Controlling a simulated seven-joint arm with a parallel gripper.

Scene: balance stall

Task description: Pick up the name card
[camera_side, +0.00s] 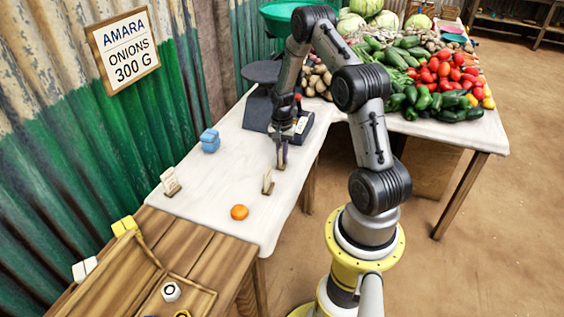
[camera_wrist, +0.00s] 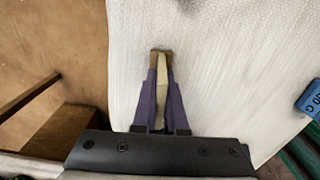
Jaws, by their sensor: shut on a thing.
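My gripper (camera_side: 281,158) is over the white table, in front of the dark scale. In the wrist view my gripper (camera_wrist: 161,82) has its purple fingers closed on a cream card (camera_wrist: 161,66) seen edge-on, with a brown wooden foot. The fingers cover its sides, and no writing on it shows. I cannot tell whether its foot touches the cloth. Two other cream cards on wooden feet stand on the table in the side view: one near the front (camera_side: 267,183), one at the left edge (camera_side: 170,182).
A dark scale (camera_side: 258,112) stands behind my gripper. A blue block (camera_side: 210,141) is to the left; a blue block with lettering (camera_wrist: 313,100) shows in the wrist view. An orange round thing (camera_side: 239,212) lies near the front. The white cloth (camera_side: 215,185) between them is clear.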

